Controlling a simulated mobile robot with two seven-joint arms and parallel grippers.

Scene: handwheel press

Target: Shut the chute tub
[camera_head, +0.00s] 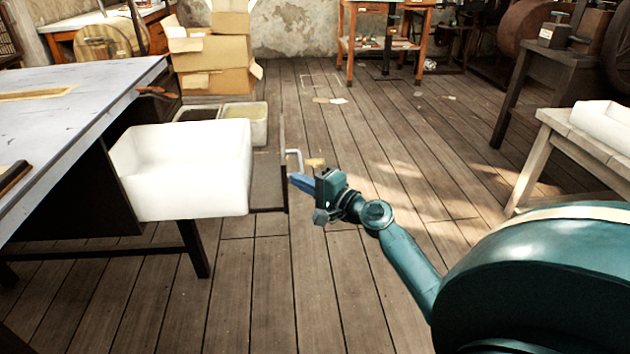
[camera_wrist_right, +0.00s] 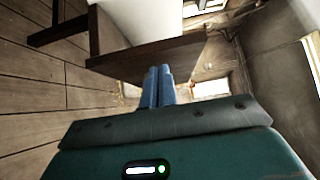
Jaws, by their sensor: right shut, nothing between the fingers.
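The chute tub (camera_head: 190,172) is a white open-topped box that sticks out to the right from under the grey table. A dark front panel (camera_head: 283,165), seen nearly edge-on, stands at its right end and carries a pale bar handle (camera_head: 295,155). My right gripper (camera_head: 294,179) is shut, its blue fingers pointing left at the panel near the handle's lower end. I cannot tell whether they touch. In the right wrist view, the closed fingers (camera_wrist_right: 158,74) lie before the wooden panel (camera_wrist_right: 145,60), with the white tub (camera_wrist_right: 150,18) behind. My left gripper is not in view.
The grey table (camera_head: 75,100) fills the left. Cardboard boxes (camera_head: 212,60) and a low open bin (camera_head: 246,125) stand behind the tub. A wooden bench (camera_head: 575,140) is at the right. The plank floor between is mostly clear.

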